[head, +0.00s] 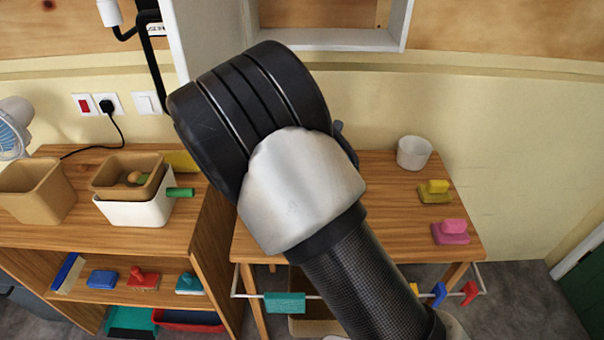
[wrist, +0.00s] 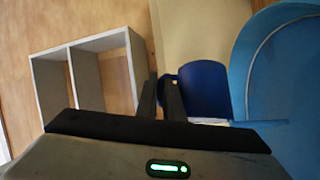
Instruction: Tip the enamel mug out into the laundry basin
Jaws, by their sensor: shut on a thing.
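A dark blue mug (wrist: 207,90), which I take to be the enamel mug, is in the wrist view, just right of my gripper (wrist: 163,84). My gripper is shut on its handle side; the fingers hide part of the handle. The mug's opening and contents are not clear. A large lighter blue curved thing (wrist: 246,62), likely the laundry basin, fills the right edge of the wrist view, close beside and behind the mug. I cannot tell whether they touch. In the head view my arm hides gripper, mug and basin.
In the head view, a wooden table (head: 390,210) bears a white cup (head: 413,152) and yellow and pink blocks (head: 450,230). A shelf unit (head: 95,240) on the left bears bins (head: 135,208) and a fan (head: 14,128). A white wall cabinet (head: 345,38) hangs above.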

